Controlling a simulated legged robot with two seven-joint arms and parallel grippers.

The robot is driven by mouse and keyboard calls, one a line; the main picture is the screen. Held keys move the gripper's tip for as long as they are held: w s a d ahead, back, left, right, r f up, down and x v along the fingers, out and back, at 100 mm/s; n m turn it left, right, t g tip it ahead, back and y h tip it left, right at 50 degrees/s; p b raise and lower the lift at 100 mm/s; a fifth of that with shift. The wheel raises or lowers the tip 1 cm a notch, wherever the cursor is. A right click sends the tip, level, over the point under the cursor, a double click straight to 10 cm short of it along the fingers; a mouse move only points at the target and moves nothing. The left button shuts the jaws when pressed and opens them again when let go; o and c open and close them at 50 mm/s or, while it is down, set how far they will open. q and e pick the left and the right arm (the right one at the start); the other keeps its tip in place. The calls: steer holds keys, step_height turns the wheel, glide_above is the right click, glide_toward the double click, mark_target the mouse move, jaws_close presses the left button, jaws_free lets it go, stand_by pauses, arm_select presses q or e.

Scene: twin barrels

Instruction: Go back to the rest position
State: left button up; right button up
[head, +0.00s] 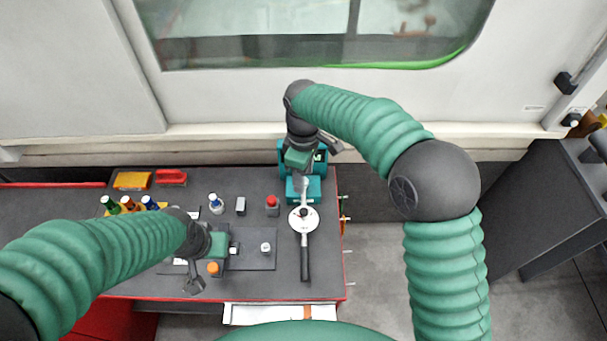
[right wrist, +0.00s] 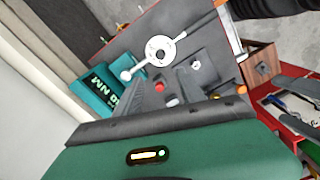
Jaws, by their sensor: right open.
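My right gripper (head: 318,150) is open and hangs over the teal box at the back right of the workbench (head: 325,270). No object shows between its fingers. My left gripper (head: 212,268) is low over the front middle of the bench, beside an orange-capped bottle (head: 213,268). The picture does not show clearly whether its jaws are open. A dial torque wrench (head: 303,218) lies with its black handle toward the front edge and its head at the teal box (head: 305,191). In the right wrist view, the wrench dial (right wrist: 160,50) and the teal box (right wrist: 100,92) also show.
Colored bottles (head: 127,203) and yellow and red cases (head: 132,181) are at the left. A dark cabinet (head: 545,215) stands right; floor between is clear.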

stand_by(0.4)
steer(key=s+d+f+m+t, duration=0.2)
steer(key=s+d+f+m, duration=0.1)
steer(key=s+d+m, duration=1)
steer(key=s+d, duration=0.5)
steer(key=shift+s+d+f+m+t, duration=0.3)
steer(key=shift+d+f, duration=0.05)
steer(key=shift+d, duration=0.05)
steer(key=shift+d, duration=0.15)
